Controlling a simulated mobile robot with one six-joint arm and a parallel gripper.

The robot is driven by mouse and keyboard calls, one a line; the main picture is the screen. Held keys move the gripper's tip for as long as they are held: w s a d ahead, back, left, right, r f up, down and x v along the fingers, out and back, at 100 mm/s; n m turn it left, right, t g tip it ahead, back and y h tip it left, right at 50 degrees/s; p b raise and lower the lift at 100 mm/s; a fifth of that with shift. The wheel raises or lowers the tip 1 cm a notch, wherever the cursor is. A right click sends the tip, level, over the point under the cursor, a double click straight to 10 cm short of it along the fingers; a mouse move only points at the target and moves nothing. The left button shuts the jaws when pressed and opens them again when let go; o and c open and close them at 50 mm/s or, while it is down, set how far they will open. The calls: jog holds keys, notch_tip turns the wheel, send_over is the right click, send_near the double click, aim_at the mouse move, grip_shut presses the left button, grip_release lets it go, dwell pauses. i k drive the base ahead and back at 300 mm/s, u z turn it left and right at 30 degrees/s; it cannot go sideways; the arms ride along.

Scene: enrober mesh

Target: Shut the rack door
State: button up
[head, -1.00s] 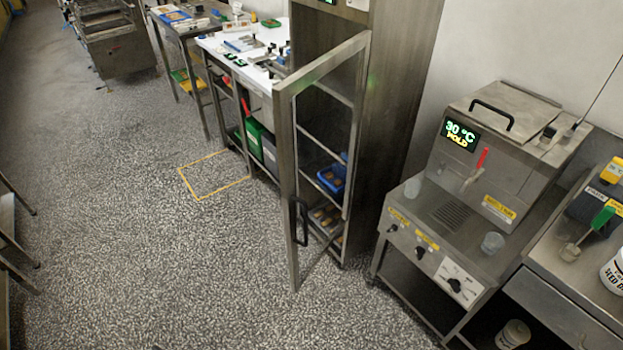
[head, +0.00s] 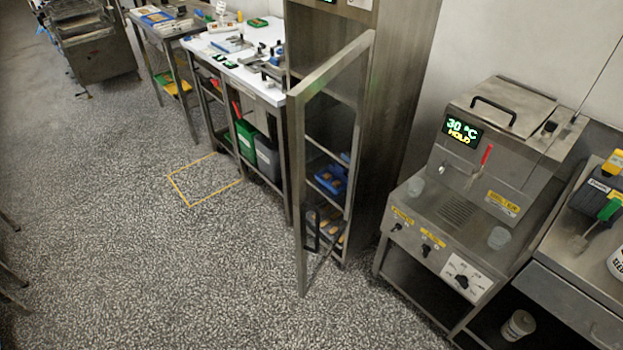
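The rack door (head: 299,200) is a tall steel frame with a see-through panel. It stands open, swung out into the room from the rack (head: 400,110), and is seen at a steep angle. A dark pull handle (head: 312,231) is on the door's lower part, near its free edge. Inside the rack are shelves with a blue tray (head: 331,180) and, lower down, a tray of brown pieces (head: 326,224). My gripper is not in view.
A steel machine (head: 470,200) with a "30 °C HOLD" display stands right of the rack. A white-topped bench (head: 262,88) stands left. The speckled floor before the door is clear, with a yellow outlined rectangle (head: 190,205).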

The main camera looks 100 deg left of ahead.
aim_at(301, 95)
jog(key=z, duration=0.25)
jog(key=k, duration=0.2)
jog(key=u, duration=2)
jog(key=k, duration=0.15)
jog(key=u, duration=1.5)
jog(key=k, duration=0.65)
jog(key=z, duration=0.3)
jog(key=i, duration=0.9)
jog(key=z, duration=0.15)
